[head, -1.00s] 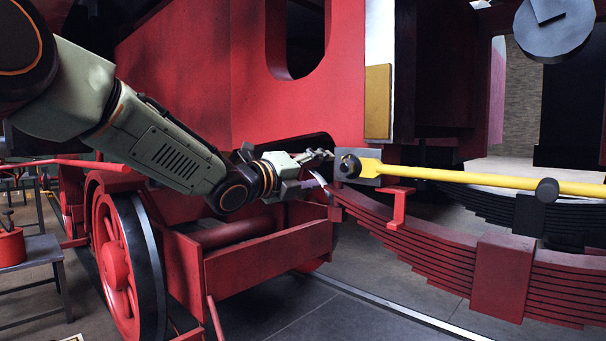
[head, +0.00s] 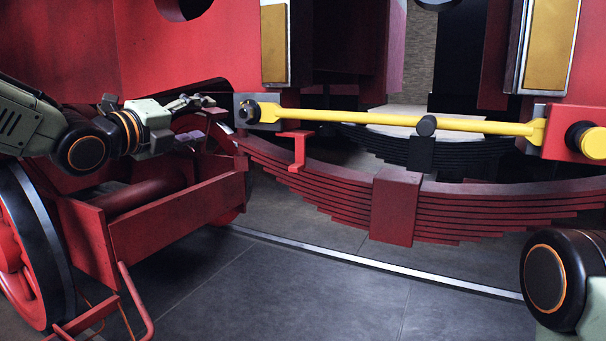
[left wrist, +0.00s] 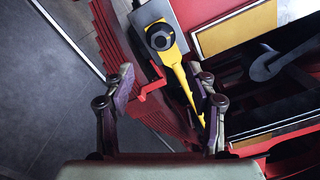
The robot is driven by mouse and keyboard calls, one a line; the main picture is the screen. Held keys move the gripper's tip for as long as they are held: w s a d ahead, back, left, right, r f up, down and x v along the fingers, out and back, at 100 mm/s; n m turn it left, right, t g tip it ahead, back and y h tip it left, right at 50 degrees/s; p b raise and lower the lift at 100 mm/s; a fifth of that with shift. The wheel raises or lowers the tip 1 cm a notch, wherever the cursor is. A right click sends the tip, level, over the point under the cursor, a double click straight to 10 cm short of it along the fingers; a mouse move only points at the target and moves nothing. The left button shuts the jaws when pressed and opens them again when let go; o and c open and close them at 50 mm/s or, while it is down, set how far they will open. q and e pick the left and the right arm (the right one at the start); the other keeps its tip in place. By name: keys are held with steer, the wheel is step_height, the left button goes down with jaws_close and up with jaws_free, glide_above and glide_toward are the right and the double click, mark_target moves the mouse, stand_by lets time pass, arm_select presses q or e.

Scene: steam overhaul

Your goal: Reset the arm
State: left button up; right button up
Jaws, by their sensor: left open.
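My left gripper (head: 212,120) is open and empty in the head view. It is just left of the near end of a yellow bar (head: 350,117), with a small gap showing. The bar runs level, with a dark round knob (head: 249,111) at its left end and another at its middle. In the left wrist view the open fingers (left wrist: 165,90) show with the yellow bar (left wrist: 172,62) and its dark knob (left wrist: 160,37) beyond them. Whether the fingers touch it is unclear. My right gripper is out of view; only a joint of my right arm shows at lower right.
A red leaf spring (head: 330,190) hangs below the bar, with a small red bracket (head: 297,148) on it. A red wheel (head: 25,250) and red box frame (head: 180,215) stand at left. A steel rail (head: 370,267) crosses the grey floor (head: 300,300), which is clear in front.

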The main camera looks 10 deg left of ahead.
arm_select(q)
steer(key=s+d+f+n+g+y, duration=0.15)
steer(key=s+f+n, duration=0.25)
steer(key=f+n, duration=0.6)
steer(key=s+d+f+n+g+y, duration=0.1)
steer(key=s+f+n+g, duration=0.4)
steer(key=f, duration=0.9)
steer(key=s+d+f+n+g+y, duration=0.1)
steer(key=s+f+n+y, duration=0.1)
steer(key=f+n, duration=0.9)
steer(key=s+f+g, duration=0.3)
steer(key=s+f, duration=0.4)
steer(key=s, duration=0.4)
steer(key=s+f+n+g+y, duration=0.1)
steer(key=s+f+g, duration=0.2)
steer(key=s+f, duration=0.5)
steer(key=s+f+g, duration=0.3)
steer(key=s+f, duration=0.5)
steer(key=s, duration=0.7)
steer(key=shift+s+d+f+n+y, duration=0.15)
steer(key=shift+f+n+y, duration=0.05)
steer(key=shift+n+y, duration=0.2)
steer(key=shift+g, duration=0.25)
